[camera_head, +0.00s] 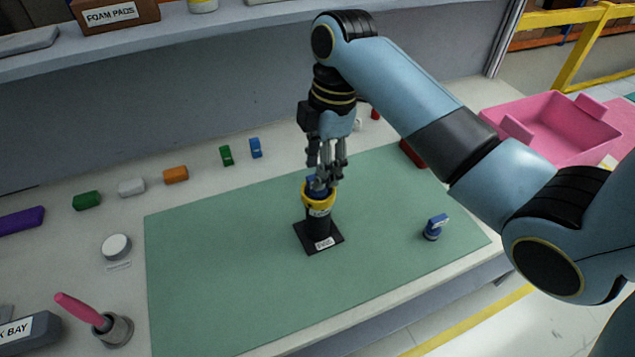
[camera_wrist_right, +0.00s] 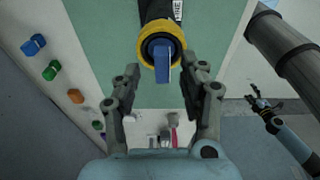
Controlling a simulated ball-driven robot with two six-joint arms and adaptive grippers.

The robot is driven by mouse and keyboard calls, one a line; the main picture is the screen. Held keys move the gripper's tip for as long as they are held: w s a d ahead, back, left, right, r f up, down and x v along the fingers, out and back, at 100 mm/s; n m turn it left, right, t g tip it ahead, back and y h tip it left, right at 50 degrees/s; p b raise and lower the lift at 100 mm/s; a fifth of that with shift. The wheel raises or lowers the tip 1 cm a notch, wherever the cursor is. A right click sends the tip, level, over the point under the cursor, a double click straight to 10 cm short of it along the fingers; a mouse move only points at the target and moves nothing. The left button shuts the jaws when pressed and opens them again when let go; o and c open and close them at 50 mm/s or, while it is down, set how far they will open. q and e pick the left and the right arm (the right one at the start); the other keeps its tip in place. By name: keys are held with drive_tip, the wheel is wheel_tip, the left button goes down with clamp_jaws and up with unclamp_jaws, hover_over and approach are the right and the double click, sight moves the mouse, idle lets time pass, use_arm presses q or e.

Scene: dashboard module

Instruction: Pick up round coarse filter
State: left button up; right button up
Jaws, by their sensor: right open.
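I cannot tell for sure which piece is the round coarse filter. A white round disc (camera_head: 116,246) lies on the bench left of the green mat, with a small label beside it. A black holder (camera_head: 318,230) with a yellow collar (camera_head: 322,207) stands upright on the mat. A blue tab (camera_wrist_right: 162,62) sticks up inside the collar. My right gripper (camera_head: 322,180) is open just above the holder, pointing down, with its fingers on both sides of the tab. What looks like my left gripper (camera_wrist_right: 262,103) shows small in the wrist view, away from the mat.
A small blue-topped piece (camera_head: 434,227) stands on the right of the green mat (camera_head: 230,290). Several coloured blocks, one orange (camera_head: 175,175), line the back. A grey cup (camera_head: 114,329) with a pink-handled tool stands front left. A pink bin (camera_head: 555,125) is at right.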

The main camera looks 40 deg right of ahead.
drive_tip(key=f, duration=0.3)
drive_tip(key=shift+a, duration=0.2)
use_arm(q)
drive_tip(key=shift+w+r+t, duration=0.15)
drive_tip(key=shift+w+r, duration=0.1)
drive_tip(key=shift+w, duration=0.25)
drive_tip(key=shift+w+r+t, duration=0.15)
drive_tip(key=shift+w+r, duration=0.1)
drive_tip(key=shift+w, duration=0.25)
use_arm(e)
drive_tip(key=c, duration=0.4)
use_arm(q)
drive_tip(key=shift+s, duration=0.55)
use_arm(e)
clamp_jaws()
use_arm(q)
drive_tip(key=shift+f, duration=0.1)
